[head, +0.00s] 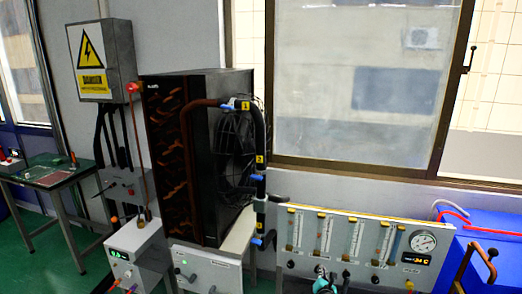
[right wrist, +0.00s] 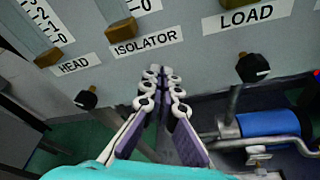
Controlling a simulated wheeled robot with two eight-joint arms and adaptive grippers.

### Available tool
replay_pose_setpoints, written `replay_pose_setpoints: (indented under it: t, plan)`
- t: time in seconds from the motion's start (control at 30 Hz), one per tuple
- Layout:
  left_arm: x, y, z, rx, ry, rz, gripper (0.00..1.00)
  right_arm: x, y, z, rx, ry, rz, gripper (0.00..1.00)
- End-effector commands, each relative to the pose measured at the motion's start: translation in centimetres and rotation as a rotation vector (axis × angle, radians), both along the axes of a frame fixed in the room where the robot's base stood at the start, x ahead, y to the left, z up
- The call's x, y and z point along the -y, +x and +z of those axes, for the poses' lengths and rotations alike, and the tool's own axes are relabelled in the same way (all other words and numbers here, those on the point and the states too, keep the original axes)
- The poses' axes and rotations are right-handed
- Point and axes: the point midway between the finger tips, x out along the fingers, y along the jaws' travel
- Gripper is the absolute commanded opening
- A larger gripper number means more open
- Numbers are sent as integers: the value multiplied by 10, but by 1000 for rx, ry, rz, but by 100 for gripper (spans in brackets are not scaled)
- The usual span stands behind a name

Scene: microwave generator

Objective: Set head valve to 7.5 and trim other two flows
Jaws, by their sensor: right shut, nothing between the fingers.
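The flow panel (head: 305,262) stands at the lower right of the head view, with several upright flow tubes (head: 325,233). In the right wrist view, its labels HEAD (right wrist: 75,65), ISOLATOR (right wrist: 145,42) and LOAD (right wrist: 247,17) can be read. A black knob (right wrist: 87,98) is below HEAD and another black knob (right wrist: 252,68) is below LOAD. My right gripper (right wrist: 161,75) is shut and empty, its tips below the ISOLATOR label; no knob shows there, so the fingers may hide it. The gripper also shows in the head view (head: 321,271). Flow readings are too small to read.
A round gauge (head: 423,242) and small display (head: 412,258) sit on the panel's right. A black radiator unit (head: 180,160) with pipes and blue-handled valves (head: 258,178) stands left of it. Blue cabinets (head: 490,230) are at the right. A blue cylinder (right wrist: 270,123) lies beneath the panel.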

Motion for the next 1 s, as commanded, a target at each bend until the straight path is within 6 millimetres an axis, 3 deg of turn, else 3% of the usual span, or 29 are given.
replay_pose_setpoints:
  t: [0.5, 0.87, 1.0]
  plan:
    - [0, 0, 0, 0, 0, 0, 49, -15, -53, 2, 3, -1, -1, 0]
    - [0, 0, 0, 0, 0, 0, 49, -16, -56, 1, 0, -9, 0, 0]
    - [0, 0, 0, 0, 0, 0, 49, -25, -56, 0, -39, -119, 10, 0]
